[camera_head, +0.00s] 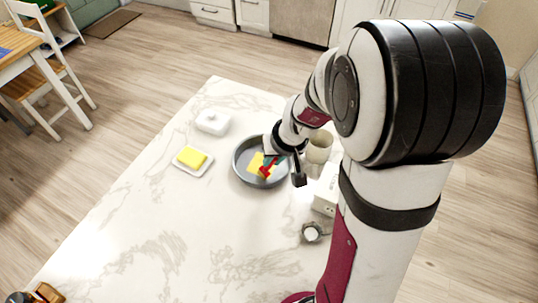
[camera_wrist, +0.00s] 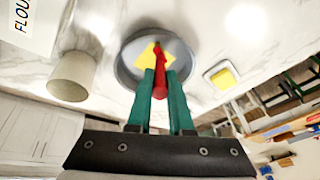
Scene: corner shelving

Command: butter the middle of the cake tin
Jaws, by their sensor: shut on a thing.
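The cake tin (camera_head: 238,172) is a round grey pan on the marble counter; it also shows in the wrist view (camera_wrist: 128,71). A flat yellow patch (camera_head: 256,161) lies over its middle, also seen in the wrist view (camera_wrist: 148,52). My gripper (camera_wrist: 160,88), with green fingers, is shut on a red-handled tool (camera_wrist: 159,76) above the tin. The red part also shows over the tin in the head view (camera_head: 265,171). I cannot tell whether the tool touches the tin. A yellow butter block (camera_head: 192,156) sits on a white dish (camera_head: 180,168) left of the tin.
A white lid (camera_head: 212,122) stands behind the butter dish. A beige cup (camera_head: 319,148) and a white flour box (camera_head: 326,192) stand close to the tin's right. A small metal item (camera_head: 312,232) is nearer.

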